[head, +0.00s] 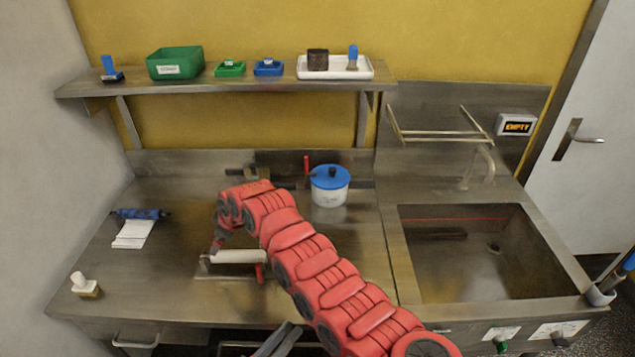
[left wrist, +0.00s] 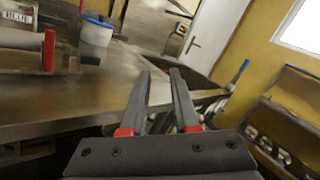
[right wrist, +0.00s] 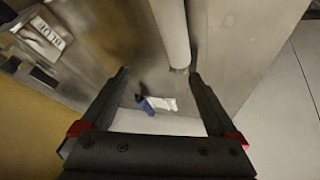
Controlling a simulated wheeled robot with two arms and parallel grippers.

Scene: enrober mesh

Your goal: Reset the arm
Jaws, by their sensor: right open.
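My right arm (head: 310,265) is red and reaches from the lower right across the counter. Its gripper (head: 216,246) is over the counter, beside a white roller (head: 238,257) on a metal frame with a red end. In the right wrist view the gripper (right wrist: 158,75) is open. The white roller (right wrist: 172,30) shows beyond and between its fingertips; contact cannot be told. My left gripper (head: 280,338) is low at the front edge of the counter. In the left wrist view its fingers (left wrist: 162,70) are a little apart with nothing between them.
The steel counter (head: 170,285) holds a blue-lidded white tub (head: 330,190), a blue roll with white paper (head: 135,230) and a small brush (head: 84,285). The sink (head: 470,250) is at right. A shelf (head: 125,85) with bins and a tray hangs above.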

